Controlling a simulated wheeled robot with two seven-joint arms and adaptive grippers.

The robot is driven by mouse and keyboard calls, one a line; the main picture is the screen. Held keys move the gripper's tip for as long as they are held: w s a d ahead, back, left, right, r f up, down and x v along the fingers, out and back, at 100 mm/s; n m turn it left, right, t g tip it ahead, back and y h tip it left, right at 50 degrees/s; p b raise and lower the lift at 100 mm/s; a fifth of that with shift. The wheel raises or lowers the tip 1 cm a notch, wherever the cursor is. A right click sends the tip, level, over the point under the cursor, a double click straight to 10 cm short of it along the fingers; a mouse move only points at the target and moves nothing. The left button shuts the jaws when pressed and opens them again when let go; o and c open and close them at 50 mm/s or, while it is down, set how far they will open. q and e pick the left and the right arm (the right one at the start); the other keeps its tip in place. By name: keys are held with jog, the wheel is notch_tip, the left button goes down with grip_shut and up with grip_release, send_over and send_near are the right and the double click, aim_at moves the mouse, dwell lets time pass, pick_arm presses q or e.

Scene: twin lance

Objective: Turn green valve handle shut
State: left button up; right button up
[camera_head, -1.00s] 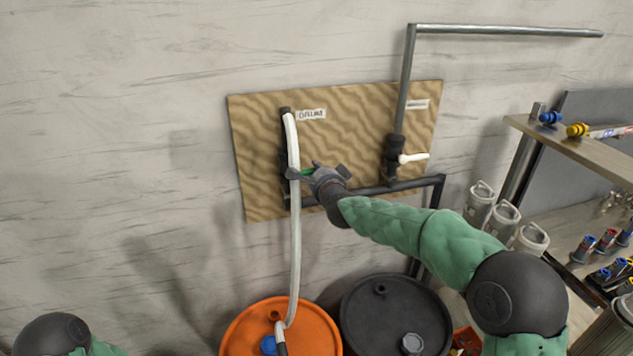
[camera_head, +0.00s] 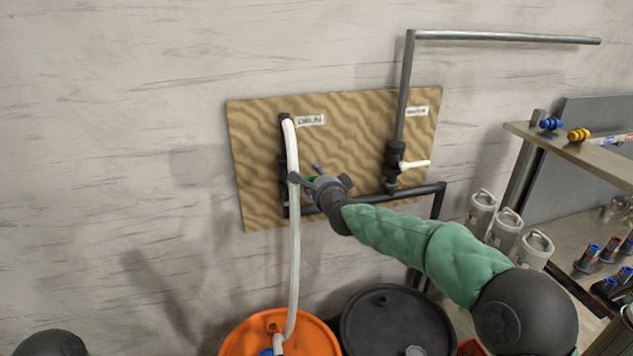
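The green valve handle (camera_head: 309,181) shows as a small green strip on the left, black pipe of the wooden board (camera_head: 258,140), just right of the white hose. My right gripper (camera_head: 304,180) is at the handle, with its fingers reaching to the pipe and hose. The gripper hides most of the handle, and I cannot tell whether its fingers are shut on it. The white hose (camera_head: 294,245) runs from the top of the left pipe down to the orange drum (camera_head: 307,335). My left gripper is out of view.
A white valve handle (camera_head: 415,164) sits on the right pipe (camera_head: 403,95). A black pipe (camera_head: 420,192) crosses below. A black drum (camera_head: 385,312) stands beside the orange one. Grey canisters (camera_head: 482,210) and a shelf (camera_head: 590,160) are at right. The wall at left is clear.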

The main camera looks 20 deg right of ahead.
jog(key=shift+s, duration=0.1)
jog(key=s+r, duration=0.2)
jog(key=s, duration=0.9)
jog(key=shift+s, duration=0.3)
dwell(0.3)
